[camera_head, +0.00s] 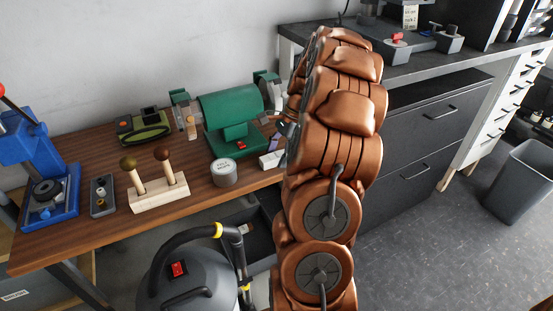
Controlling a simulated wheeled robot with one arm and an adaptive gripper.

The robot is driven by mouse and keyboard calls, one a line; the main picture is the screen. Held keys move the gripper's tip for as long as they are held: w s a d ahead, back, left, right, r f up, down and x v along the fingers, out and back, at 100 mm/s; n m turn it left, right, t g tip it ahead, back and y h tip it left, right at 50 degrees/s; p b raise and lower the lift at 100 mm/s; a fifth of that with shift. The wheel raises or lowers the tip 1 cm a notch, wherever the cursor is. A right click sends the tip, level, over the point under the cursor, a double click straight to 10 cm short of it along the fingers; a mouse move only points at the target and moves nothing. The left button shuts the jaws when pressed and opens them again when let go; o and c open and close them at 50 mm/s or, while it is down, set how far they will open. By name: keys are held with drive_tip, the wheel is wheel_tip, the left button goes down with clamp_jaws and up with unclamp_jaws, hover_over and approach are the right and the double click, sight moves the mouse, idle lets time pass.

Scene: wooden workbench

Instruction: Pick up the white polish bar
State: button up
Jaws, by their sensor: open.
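A small white block, which looks like the white polish bar (269,161), lies on the wooden workbench (100,146) near its right front edge. My copper-coloured arm rises in front of the bench's right end. A small grey part of my gripper (283,131) shows at the arm's left side, above and slightly right of the white bar. The rest of the gripper is hidden behind the arm. It is open, and nothing is seen held in it. I cannot tell how far it is from the bar.
The green grinder (228,110) stands behind the bar, and a round grey tin (224,173) is to its left. A wooden stand with two handled tools (158,192) and a blue press (42,170) are further left. A grey vacuum (190,275) stands before the bench.

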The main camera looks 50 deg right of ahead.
drive_tip(key=shift+f, duration=0.2)
idle(0.5)
clamp_jaws()
idle(0.4)
